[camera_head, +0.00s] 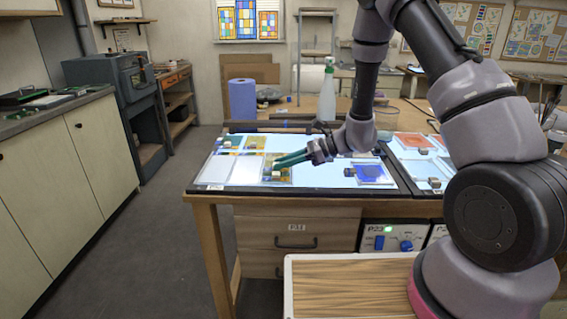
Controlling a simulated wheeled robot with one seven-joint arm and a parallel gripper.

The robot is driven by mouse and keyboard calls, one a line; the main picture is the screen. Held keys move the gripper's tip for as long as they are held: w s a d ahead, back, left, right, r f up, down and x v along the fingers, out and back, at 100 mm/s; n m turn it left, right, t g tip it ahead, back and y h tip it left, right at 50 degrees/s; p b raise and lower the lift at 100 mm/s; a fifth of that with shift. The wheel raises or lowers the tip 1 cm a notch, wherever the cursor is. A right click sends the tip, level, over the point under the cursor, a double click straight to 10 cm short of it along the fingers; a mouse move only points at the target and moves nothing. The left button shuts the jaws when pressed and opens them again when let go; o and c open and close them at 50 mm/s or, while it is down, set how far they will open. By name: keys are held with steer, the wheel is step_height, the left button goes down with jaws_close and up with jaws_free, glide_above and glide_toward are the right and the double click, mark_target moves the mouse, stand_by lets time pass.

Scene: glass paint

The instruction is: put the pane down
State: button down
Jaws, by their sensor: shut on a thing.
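My gripper (279,163) reaches in from the right, its teal fingers low over the lit white table top (318,178). It is shut on a small amber pane (285,179) at the front middle of the lit top. A small pale block shows at the pane, near the fingertips. The fingers hide part of the pane. I cannot tell whether its underside touches the lit top. A blue pane (370,174) with a small dark block beside it lies to the right. Another amber pane (256,143) lies behind, to the left.
A blank white panel (216,170) lies at the front left. An orange pane (415,141) lies on a second lit top at right. A wood-topped tray (350,288) is in front.

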steer(key=shift+f, duration=0.15)
steer(key=c, duration=0.7)
jaws_free()
steer(key=shift+d+r, duration=0.1)
steer(key=shift+r, duration=0.15)
steer(key=v, duration=1.1)
steer(key=shift+d+r, duration=0.15)
steer(key=shift+d, duration=0.25)
steer(key=s+d+r+n+t+h, duration=0.2)
steer(key=s+r, duration=0.4)
steer(key=r, duration=0.3)
steer(key=s+d+r+n+t+h, duration=0.2)
steer(key=s+d+r+n+h, duration=0.3)
steer(key=s+d+r+n, duration=0.2)
steer(key=s+d+r+n+t+h, duration=0.2)
steer(key=s+d+r+n+h, duration=0.2)
steer(key=r, duration=0.6)
steer(key=shift+s+d+r+n+t, duration=0.2)
steer(key=shift+s+n, duration=0.1)
steer(key=shift+s, duration=0.25)
steer(key=shift+s+d+r+n+t, duration=0.2)
steer(key=shift+s+n, duration=0.1)
steer(key=shift+s, duration=0.3)
